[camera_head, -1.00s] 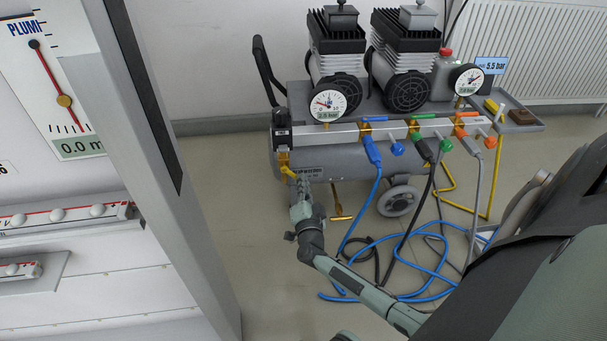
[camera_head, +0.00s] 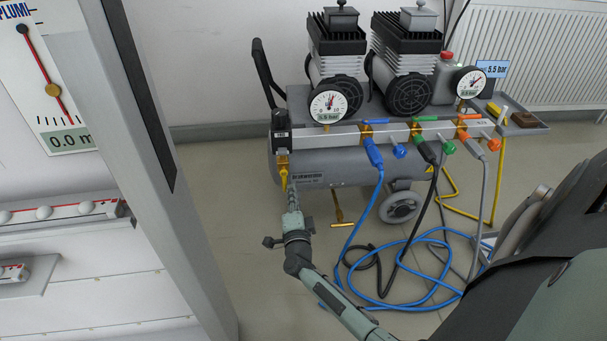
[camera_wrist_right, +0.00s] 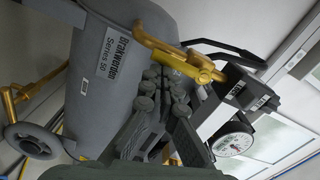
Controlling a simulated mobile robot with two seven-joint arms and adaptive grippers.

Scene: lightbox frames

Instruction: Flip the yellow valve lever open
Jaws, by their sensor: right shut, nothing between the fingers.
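The yellow valve lever (camera_head: 284,178) hangs nearly straight down at the left end of the compressor's manifold. It also shows in the right wrist view (camera_wrist_right: 160,46), crossing just beyond my fingertips. My right gripper (camera_head: 293,188) is shut and empty, just below and right of the lever in the head view. In the right wrist view its fingers (camera_wrist_right: 168,74) lie close to the lever; I cannot tell whether they touch. My left gripper is not in view.
The grey compressor (camera_head: 345,172) carries a left gauge (camera_head: 328,104) and a right gauge (camera_head: 469,82). Blue hose loops (camera_head: 430,290) lie on the floor at right. A grey post (camera_head: 150,170) stands at left. Floor left of the compressor is clear.

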